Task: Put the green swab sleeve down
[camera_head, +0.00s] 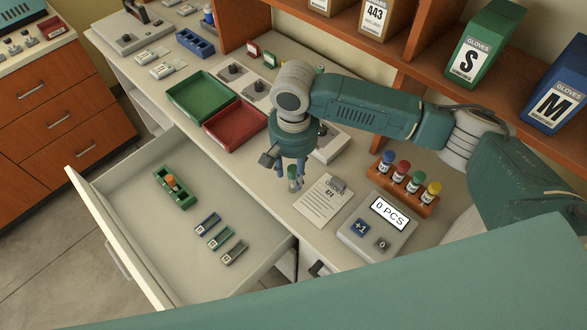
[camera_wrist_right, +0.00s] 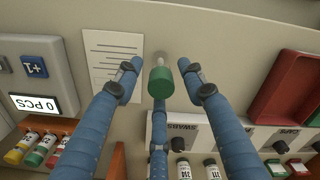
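The green swab sleeve (camera_head: 293,177) is upright, or nearly so, over the counter just left of the order sheet. In the right wrist view its green end (camera_wrist_right: 160,88) faces me, and a pale part shows beyond it. My right gripper (camera_head: 291,172) is around the sleeve from above. In the right wrist view, gaps show between the sleeve and the two side fingers of the gripper (camera_wrist_right: 160,68); the third finger is close to it. I cannot tell whether the sleeve's lower end touches the counter. My left gripper is not in view.
An open drawer (camera_head: 232,194) holds a green rack (camera_head: 185,196) and several small clips. A green tray (camera_head: 203,92) and red tray (camera_head: 236,122) lie left of the arm. The order sheet (camera_head: 322,200), counter display (camera_head: 377,226) and vial rack (camera_head: 408,193) stand to the right.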

